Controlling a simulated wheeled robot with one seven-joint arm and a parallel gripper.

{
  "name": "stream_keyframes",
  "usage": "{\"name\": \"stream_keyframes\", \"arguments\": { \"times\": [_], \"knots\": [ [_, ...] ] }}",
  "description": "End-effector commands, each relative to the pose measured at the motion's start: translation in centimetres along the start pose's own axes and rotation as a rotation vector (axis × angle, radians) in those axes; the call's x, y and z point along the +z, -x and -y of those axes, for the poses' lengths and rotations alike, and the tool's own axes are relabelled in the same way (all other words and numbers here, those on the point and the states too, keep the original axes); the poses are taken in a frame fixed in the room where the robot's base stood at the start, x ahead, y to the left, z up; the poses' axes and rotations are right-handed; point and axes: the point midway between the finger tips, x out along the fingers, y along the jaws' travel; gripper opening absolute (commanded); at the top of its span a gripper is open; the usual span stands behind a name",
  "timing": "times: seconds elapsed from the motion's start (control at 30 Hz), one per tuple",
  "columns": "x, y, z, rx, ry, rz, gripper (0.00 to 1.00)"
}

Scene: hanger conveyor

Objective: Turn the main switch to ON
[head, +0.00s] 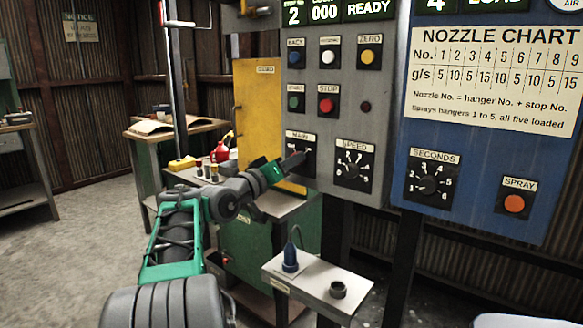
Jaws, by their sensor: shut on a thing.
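The main switch (302,139) is on a black plate under a label reading MAIN, at the lower left of the grey control panel (340,105). My gripper (294,162) reaches up to it from the lower left. Its jaws are shut on the switch knob, with the fingertips at the plate. The knob itself is mostly hidden behind the fingers, so I cannot tell which way it points. The display (367,8) at the top of the panel is lit and reads READY.
The speed dial (354,171) sits just right of the main switch. The stop button (327,104) and other buttons are above. A blue panel (480,170) with a seconds dial (430,184) stands at the right. A small shelf (318,284) with a blue nozzle (290,257) lies below.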

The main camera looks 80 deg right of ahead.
Motion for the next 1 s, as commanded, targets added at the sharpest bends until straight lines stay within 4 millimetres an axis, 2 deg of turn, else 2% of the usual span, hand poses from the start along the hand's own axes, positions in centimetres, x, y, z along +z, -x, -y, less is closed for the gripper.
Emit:
{"name": "stream_keyframes", "arguments": {
  "times": [0.4, 0.43, 0.67, 0.9, 1.0],
  "knots": [
    [0.01, 0.0, 0.0, 0.0, -0.007, 0.001, 0.0],
    [0.01, -0.01, 0.0, 0.0, -0.007, 0.001, 0.34],
    [0.0, 0.0, -0.01, 0.001, -0.006, 0.001, 0.53],
    [-0.02, 0.06, 0.0, 0.0, -0.006, 0.0, 0.53],
    [-0.1, 0.88, 0.01, -0.001, -0.006, -0.001, 0.53]
  ]
}}
